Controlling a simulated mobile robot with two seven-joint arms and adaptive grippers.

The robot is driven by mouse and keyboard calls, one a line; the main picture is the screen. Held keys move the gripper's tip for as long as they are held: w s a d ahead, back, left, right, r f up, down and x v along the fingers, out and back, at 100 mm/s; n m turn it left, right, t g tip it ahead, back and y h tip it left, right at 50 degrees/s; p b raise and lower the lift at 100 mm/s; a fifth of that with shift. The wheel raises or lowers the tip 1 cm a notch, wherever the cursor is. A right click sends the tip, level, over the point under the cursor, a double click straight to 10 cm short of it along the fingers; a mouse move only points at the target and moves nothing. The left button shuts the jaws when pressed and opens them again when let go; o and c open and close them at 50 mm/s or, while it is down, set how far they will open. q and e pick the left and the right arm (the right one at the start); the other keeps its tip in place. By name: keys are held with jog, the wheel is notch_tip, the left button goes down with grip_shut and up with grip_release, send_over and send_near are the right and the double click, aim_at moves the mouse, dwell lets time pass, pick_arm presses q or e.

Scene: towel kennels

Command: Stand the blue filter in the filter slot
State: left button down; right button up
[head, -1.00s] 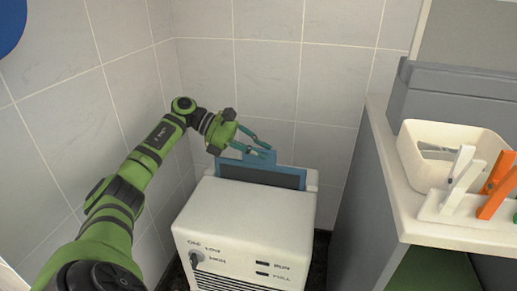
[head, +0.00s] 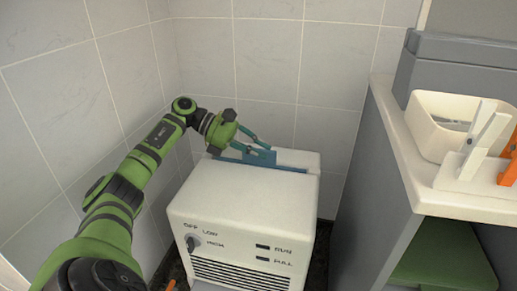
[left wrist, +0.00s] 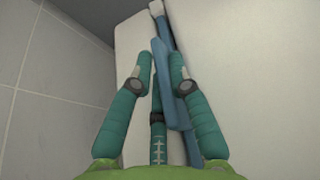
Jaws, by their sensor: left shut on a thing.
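The blue filter (head: 262,158) is at the rear top of the white machine (head: 245,200). Its tab and a thin top edge show in the head view, and its lower part is hidden inside or behind the machine. The filter slot's opening cannot be made out around it. My left gripper (head: 268,151) comes in from the left and is shut on the filter's tab. In the left wrist view the filter (left wrist: 180,113) runs between the two teal fingers (left wrist: 161,60), edge-on, beside the machine's white top. My right gripper is not in view.
Tiled walls stand close behind and left of the machine. A grey counter (head: 393,140) on the right carries a cream bin (head: 440,115) and a white rack with white and orange clips (head: 485,135). The machine's top is clear.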

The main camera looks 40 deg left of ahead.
pick_arm(q)
jog(key=shift+f, duration=0.1)
jog(key=c, duration=1.1)
grip_release()
jog(key=v, duration=0.7)
jog(key=shift+s+a, duration=0.1)
jog(key=shift+a, duration=0.1)
jog(key=shift+r, duration=0.25)
